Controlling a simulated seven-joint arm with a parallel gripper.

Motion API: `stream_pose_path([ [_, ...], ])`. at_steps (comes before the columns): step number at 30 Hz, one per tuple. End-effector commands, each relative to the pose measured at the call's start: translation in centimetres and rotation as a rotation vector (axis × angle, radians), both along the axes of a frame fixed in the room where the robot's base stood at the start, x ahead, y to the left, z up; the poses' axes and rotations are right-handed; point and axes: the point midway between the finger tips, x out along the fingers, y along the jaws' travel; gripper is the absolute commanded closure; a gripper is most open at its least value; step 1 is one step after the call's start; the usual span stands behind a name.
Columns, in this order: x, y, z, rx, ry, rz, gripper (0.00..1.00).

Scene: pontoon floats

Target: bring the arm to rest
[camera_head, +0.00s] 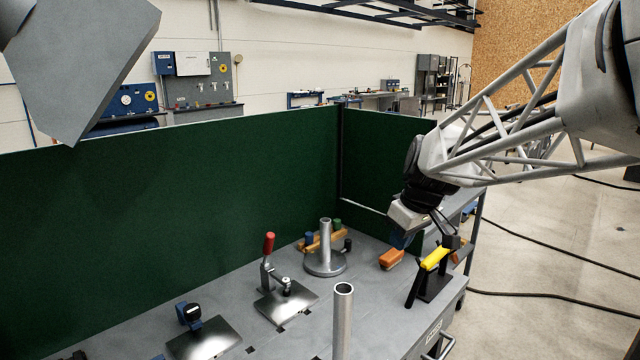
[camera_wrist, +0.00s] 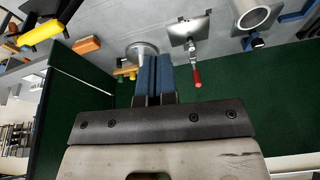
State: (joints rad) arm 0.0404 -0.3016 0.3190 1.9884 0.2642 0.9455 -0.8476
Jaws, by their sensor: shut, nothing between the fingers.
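My gripper (camera_head: 399,238) hangs over the right back part of the grey workbench (camera_head: 240,300), just above and beside an orange block (camera_head: 391,259). Its two blue fingers (camera_wrist: 152,75) are pressed together with nothing between them in the wrist view. A yellow bar (camera_head: 435,258) sits on a black stand to the right of the gripper. The orange block also shows in the wrist view (camera_wrist: 87,45), apart from the fingers. My arm reaches in from the right; the fingertips are partly hidden in the head view.
A post on a round base (camera_head: 325,262) stands left of the gripper. Further left is a red-handled clamp (camera_head: 268,245) on a metal plate. An upright pipe (camera_head: 342,315) stands at the front. A green partition (camera_head: 180,195) closes off the back. Open floor (camera_head: 550,250) lies to the right.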

Motion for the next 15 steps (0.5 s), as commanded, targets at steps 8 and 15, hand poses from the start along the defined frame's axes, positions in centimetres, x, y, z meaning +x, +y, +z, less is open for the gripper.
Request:
stream_pose_path([
  [8,-10.1,-0.3,-0.3,-0.024,0.036,-0.225,1.00],
  [15,-18.3,-0.8,-1.9,-0.041,0.050,-0.427,1.00],
])
